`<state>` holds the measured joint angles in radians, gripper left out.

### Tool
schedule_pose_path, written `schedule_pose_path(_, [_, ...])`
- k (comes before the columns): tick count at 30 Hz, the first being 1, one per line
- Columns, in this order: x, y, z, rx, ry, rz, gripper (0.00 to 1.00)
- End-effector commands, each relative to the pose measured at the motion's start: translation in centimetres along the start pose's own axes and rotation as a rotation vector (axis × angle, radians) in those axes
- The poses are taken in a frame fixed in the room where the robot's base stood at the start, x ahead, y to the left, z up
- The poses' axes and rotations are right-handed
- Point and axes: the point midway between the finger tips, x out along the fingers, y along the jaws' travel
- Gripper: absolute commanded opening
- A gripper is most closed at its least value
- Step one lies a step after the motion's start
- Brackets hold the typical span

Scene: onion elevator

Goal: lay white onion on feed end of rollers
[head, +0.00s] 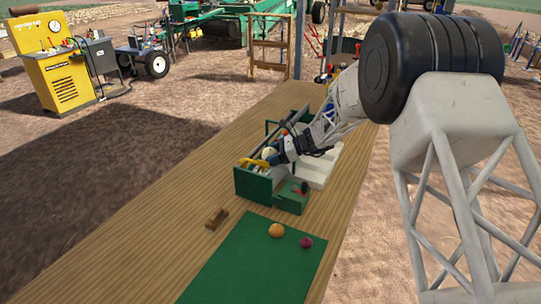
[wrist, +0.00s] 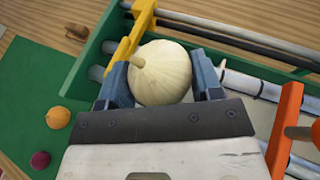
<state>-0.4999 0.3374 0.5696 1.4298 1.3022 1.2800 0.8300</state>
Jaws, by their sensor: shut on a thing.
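The white onion (wrist: 160,73) is round and cream-coloured with a short stem stub. My gripper (wrist: 163,85) is shut on it, with one blue finger on each side. In the head view the onion (head: 268,153) shows at the tip of my gripper (head: 277,154), over the green-framed elevator (head: 256,186). In the wrist view the grey rollers (wrist: 230,37) show beyond and beside the onion. The onion and fingers hide part of them. I cannot tell whether the onion touches a roller.
A yellow bar (wrist: 128,48) stands close left of the onion, and an orange part (wrist: 284,128) is at right. An orange-brown onion (head: 276,230) and a purple onion (head: 306,242) lie on the green mat (head: 240,268).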

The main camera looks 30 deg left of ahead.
Motion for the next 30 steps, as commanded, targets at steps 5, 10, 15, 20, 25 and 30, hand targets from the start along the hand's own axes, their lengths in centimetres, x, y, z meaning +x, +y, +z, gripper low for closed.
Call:
schedule_pose_path(5, [1.21, 1.39, -2.62, 0.035, 0.008, 0.020, 0.08])
schedule_pose_path(10, [1.18, 1.61, -2.60, 0.034, 0.008, 0.022, 0.08])
schedule_pose_path(15, [1.08, 1.78, -2.62, 0.033, 0.007, 0.023, 0.08])
schedule_pose_path(20, [1.00, 1.84, -2.64, 0.032, 0.007, 0.023, 0.07])
schedule_pose_path(25, [0.95, 1.84, -2.66, 0.032, 0.007, 0.022, 0.07])
schedule_pose_path(30, [0.90, 1.82, -2.67, 0.032, 0.007, 0.022, 0.78])
